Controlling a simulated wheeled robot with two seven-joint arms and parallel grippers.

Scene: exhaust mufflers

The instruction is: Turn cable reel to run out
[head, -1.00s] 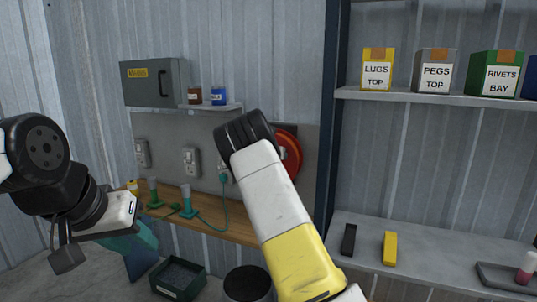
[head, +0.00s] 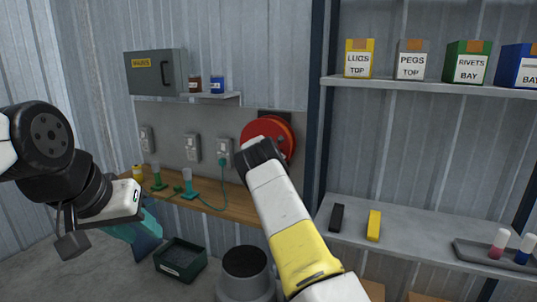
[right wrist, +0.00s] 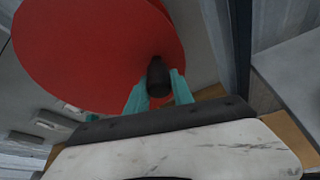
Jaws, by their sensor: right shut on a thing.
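The red cable reel (head: 262,130) is mounted on the wall panel in the head view, partly covered by my right forearm. In the right wrist view the reel's red disc (right wrist: 90,45) fills the upper left, with a dark handle (right wrist: 158,76) standing out from it. My right gripper (right wrist: 159,84) has its teal fingers on either side of this handle and is shut on it. In the head view the right gripper is hidden behind my arm. My left gripper (head: 135,232) hangs at the lower left, away from the reel; its fingertip gap is unclear.
A wooden bench (head: 235,207) runs below the panel with green-based stands and a teal cable (head: 222,190). A dark bin (head: 181,260) and a round drum (head: 245,265) stand below. A grey shelf (head: 420,235) at right holds a black and a yellow block.

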